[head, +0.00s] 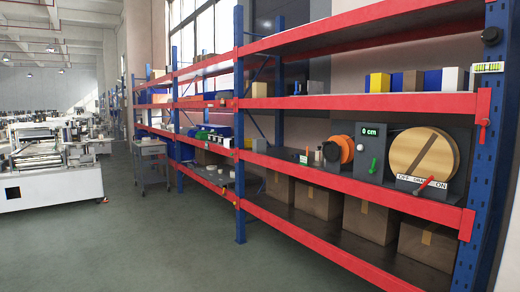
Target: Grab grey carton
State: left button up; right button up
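No carton stands out clearly as grey. A row of small cartons stands on the red-edged upper shelf (350,102) of the near rack. It holds a yellow and blue pair, a brown carton (412,81), a blue carton (432,80) and a pale, whitish carton (453,79) toward the right. Farther left on that shelf is a small dark bluish or greyish box (318,87), whose exact colour I cannot tell. A pale box (259,89) stands near the blue post. Neither of my grippers is in view.
The middle shelf holds a grey device with a large wooden disc (424,154), a red lever and an orange reel (338,150). Brown cardboard boxes (321,198) fill the lowest shelf. A grey cart (152,162) and white machine (50,175) stand left. The floor (150,245) before the rack is clear.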

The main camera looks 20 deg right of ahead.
aim_at(259, 145)
jog(key=i+z, duration=0.1)
jog(key=i, duration=5.7)
jog(key=i+z, duration=0.2)
jog(key=i, duration=0.2)
jog(key=i+j+z, duration=0.45)
jog(key=i, duration=0.3)
jog(key=l, duration=0.1)
